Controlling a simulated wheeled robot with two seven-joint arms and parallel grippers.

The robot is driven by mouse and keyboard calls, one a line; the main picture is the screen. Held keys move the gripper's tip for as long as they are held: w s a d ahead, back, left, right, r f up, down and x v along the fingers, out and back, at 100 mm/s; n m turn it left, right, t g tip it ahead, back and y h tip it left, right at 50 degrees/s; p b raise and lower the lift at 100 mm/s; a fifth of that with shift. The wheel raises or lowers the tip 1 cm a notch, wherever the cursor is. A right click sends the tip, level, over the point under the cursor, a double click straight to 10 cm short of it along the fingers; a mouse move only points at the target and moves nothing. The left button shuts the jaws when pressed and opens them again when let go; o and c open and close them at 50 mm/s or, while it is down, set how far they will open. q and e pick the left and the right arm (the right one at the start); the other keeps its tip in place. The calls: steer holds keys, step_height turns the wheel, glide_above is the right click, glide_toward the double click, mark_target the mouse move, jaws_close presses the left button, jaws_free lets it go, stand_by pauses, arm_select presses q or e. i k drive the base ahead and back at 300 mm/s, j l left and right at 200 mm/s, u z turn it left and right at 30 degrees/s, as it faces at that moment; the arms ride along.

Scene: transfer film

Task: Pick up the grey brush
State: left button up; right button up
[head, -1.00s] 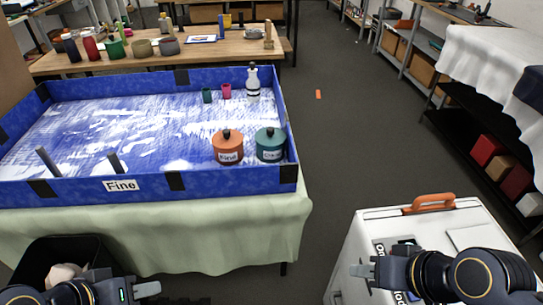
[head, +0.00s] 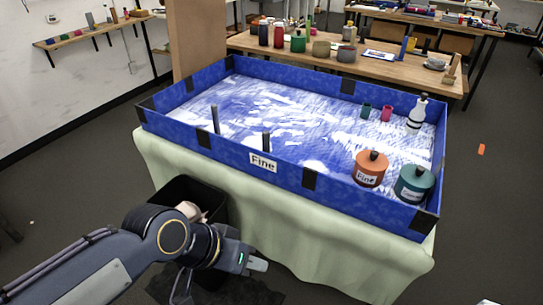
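I cannot pick out a grey brush with certainty. Two thin dark-grey upright sticks (head: 215,120) (head: 266,142) stand at the front wall of the blue tray (head: 335,188); whether either is a brush handle I cannot tell. My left gripper (head: 258,265) is low in front of the table, below the tray and apart from the sticks. Its fingertips overlap in the view, so its opening is unclear, and nothing shows held. My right gripper is out of view.
The tray holds an orange pot (head: 370,172), a teal pot (head: 414,185), a white bottle (head: 417,117) and small cups. A dark bin (head: 185,192) stands by the green tablecloth (head: 330,245). A wooden table (head: 400,72) with pots stands behind.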

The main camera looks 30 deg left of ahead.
mark_target(266, 135)
steer(key=i+j+u, duration=0.2)
steer(key=i, duration=0.2)
steer(key=i+j+u, duration=0.25)
steer(key=i, duration=0.15)
steer(key=i+j+u, duration=0.2)
steer(key=i, duration=0.2)
steer(key=l, duration=0.1)
